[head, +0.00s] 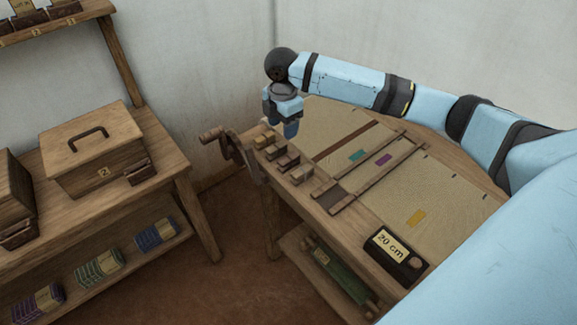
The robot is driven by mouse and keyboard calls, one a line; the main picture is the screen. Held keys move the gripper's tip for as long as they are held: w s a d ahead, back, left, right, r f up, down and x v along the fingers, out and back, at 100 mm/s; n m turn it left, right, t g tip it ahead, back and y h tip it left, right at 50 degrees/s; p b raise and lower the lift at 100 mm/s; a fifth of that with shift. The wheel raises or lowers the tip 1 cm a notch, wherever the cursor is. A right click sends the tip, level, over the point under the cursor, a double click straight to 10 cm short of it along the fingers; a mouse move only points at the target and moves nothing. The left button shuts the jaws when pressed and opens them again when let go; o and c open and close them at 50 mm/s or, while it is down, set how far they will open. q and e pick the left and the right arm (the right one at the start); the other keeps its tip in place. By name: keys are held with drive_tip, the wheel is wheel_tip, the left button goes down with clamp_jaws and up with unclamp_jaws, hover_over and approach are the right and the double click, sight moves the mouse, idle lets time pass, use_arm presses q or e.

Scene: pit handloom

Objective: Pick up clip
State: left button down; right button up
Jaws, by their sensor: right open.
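Several small wooden clip-like blocks (286,161) sit in a row along the left end of the wooden table. Which one the task calls the clip I cannot tell. My right gripper (290,128) points down over the far left part of the table, just above and beside the far end of that row. It is open and nothing shows between its fingers. Its height above the blocks is hard to judge. My left gripper is not in view.
A wooden crank (212,134) sticks out at the table's left end. Woven cloth (440,190) and a wooden frame (352,190) cover the tabletop. A "20 cm" box (393,262) lies at its front. A lidded chest (92,155) stands on the left bench.

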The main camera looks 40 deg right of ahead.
hover_over(287, 159)
drive_tip(key=f, duration=0.8)
drive_tip(key=shift+w+a+f, duration=0.1)
drive_tip(key=shift+a, duration=0.25)
drive_tip(key=shift+d+f, duration=0.2)
drive_tip(key=shift+f, duration=1.15)
drive_tip(key=shift+d+f, duration=0.15)
drive_tip(key=shift+f, duration=1.15)
drive_tip(key=c, duration=1)
drive_tip(key=shift+r, duration=0.1)
